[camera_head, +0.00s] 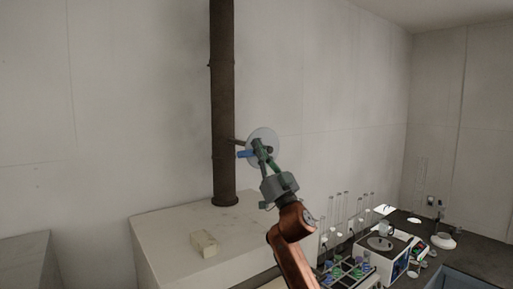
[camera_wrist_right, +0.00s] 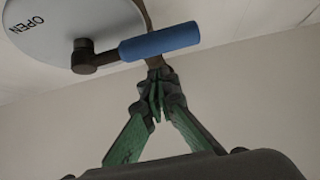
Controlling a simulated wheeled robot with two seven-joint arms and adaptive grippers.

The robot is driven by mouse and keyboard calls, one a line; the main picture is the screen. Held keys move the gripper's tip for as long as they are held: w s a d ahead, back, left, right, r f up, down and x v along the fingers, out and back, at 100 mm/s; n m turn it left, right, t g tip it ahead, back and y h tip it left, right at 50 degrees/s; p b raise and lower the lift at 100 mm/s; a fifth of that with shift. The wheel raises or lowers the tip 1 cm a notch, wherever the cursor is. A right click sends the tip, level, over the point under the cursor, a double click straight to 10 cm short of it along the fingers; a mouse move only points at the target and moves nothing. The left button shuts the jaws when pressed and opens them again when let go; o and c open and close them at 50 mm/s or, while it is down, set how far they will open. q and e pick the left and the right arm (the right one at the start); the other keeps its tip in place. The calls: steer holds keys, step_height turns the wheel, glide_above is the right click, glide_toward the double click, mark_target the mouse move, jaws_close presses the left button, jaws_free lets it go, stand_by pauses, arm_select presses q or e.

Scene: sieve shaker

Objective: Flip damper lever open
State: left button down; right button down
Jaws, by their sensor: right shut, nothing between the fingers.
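The damper lever has a blue sleeve (camera_wrist_right: 158,42) on a dark metal arm, and its blue end (camera_head: 244,154) shows beside the pipe in the head view. A round pale plate (camera_wrist_right: 40,30) behind its pivot carries the word OPEN, and the plate (camera_head: 262,134) also shows in the head view. The dark vertical pipe (camera_head: 222,90) stands left of it. My right gripper (camera_head: 258,146) is shut and empty. In the right wrist view its green-sided fingers (camera_wrist_right: 156,74) meet just below the blue sleeve; I cannot tell whether they touch it. My left gripper is not in view.
A pale box-shaped cabinet (camera_head: 180,235) stands under the pipe, with a small beige block (camera_head: 205,243) on top. At lower right, a dark bench (camera_head: 462,258) holds a white device (camera_head: 385,258), glass tubes and a rack of coloured pieces. The wall left of the pipe is clear.

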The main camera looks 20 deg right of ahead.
steer(key=shift+w+f, duration=0.2)
steer(key=shift+f, duration=0.3)
steer(key=shift+w+f, duration=0.2)
steer(key=shift+f, duration=0.25)
steer(key=shift+f+n+y, duration=0.15)
steer(key=shift+n+y, duration=0.25)
steer(key=shift+n, duration=0.1)
